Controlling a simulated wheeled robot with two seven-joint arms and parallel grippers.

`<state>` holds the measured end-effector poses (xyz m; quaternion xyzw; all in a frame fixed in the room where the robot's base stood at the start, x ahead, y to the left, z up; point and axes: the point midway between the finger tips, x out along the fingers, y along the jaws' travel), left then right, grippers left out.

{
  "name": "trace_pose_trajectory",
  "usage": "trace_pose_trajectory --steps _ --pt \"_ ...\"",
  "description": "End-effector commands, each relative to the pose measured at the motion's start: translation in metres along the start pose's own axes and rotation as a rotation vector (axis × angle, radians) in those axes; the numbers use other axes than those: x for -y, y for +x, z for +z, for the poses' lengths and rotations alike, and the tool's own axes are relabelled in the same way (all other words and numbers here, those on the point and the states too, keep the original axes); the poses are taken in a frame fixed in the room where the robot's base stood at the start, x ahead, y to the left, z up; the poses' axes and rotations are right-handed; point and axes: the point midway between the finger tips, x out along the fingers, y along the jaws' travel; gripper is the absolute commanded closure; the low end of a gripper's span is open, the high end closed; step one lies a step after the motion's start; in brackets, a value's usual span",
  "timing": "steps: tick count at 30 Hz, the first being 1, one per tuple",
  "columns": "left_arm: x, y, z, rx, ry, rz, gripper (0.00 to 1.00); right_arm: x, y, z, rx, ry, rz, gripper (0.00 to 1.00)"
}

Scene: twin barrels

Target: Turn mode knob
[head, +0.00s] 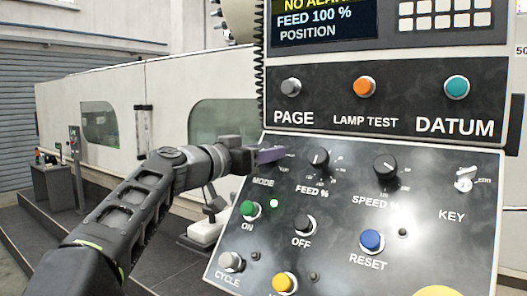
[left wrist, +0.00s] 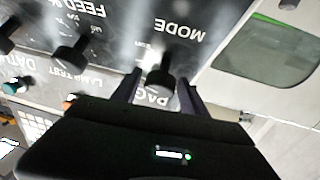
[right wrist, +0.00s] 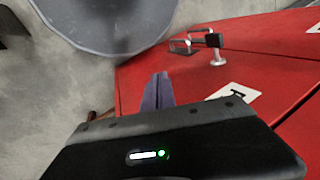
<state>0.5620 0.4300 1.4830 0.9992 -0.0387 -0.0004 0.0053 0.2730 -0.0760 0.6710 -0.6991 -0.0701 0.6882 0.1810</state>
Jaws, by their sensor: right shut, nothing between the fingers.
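The dark mode knob (left wrist: 160,76) shows in the left wrist view close to the upside-down MODE label, on the dark control panel (left wrist: 115,25). My left gripper (left wrist: 158,88) is open, with one finger on each side of the knob. A gap shows between the knob and the fingers. In the head view my left gripper (head: 271,155) is at the panel's upper left, above the MODE label, and hides the mode knob. My right gripper (right wrist: 158,90) is shut and empty, in the right wrist view only.
The FEED knob (head: 318,159) and SPEED knob (head: 385,168) are right of my left gripper, with the key switch (head: 465,180) beyond. The green ON button (head: 249,209) is below. The right wrist view shows a red surface (right wrist: 255,75), a metal latch (right wrist: 210,45) and a grey round object (right wrist: 105,22).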

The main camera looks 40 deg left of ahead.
Motion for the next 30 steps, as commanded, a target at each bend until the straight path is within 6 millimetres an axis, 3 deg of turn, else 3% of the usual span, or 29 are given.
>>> trace_pose_trajectory --steps 18,30 --pt "-0.0005 -0.0002 -0.0003 0.000 0.000 0.001 1.00 0.0002 -0.0001 0.0000 0.000 0.000 0.000 1.00" --pt "-0.0019 -0.0002 -0.0006 -0.004 -0.031 -0.022 1.00 0.0002 -0.0002 0.0000 0.000 0.000 0.000 1.00"
